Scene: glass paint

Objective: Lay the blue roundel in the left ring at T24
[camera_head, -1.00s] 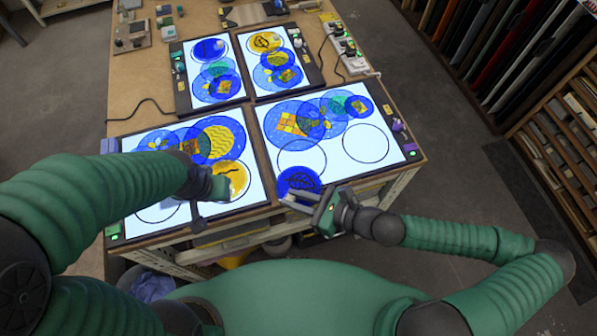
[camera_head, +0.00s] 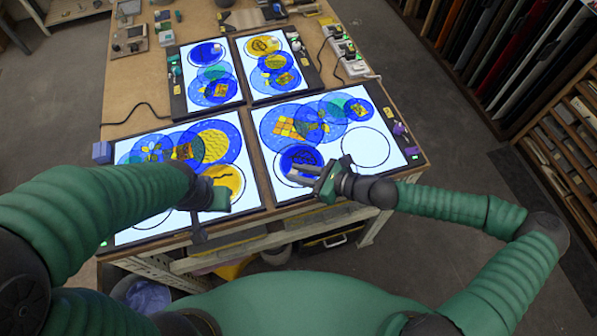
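The blue roundel (camera_head: 300,157) with dark line marks is over the left ring of the near right light panel (camera_head: 397,167). It covers most of that ring, and a thin bit of the ring's outline shows at its lower left. My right gripper (camera_head: 297,174) is at the roundel's near edge and appears shut on it. I cannot tell whether the roundel touches the glass. The empty right ring (camera_head: 366,147) is beside it.
Overlapping blue, teal and yellow roundels (camera_head: 310,122) lie along the panel's far side. The near left panel (camera_head: 240,197) and two smaller far panels (camera_head: 222,46) hold more. A purple item (camera_head: 400,129) sits at the right edge. Racks (camera_head: 480,45) stand to the right.

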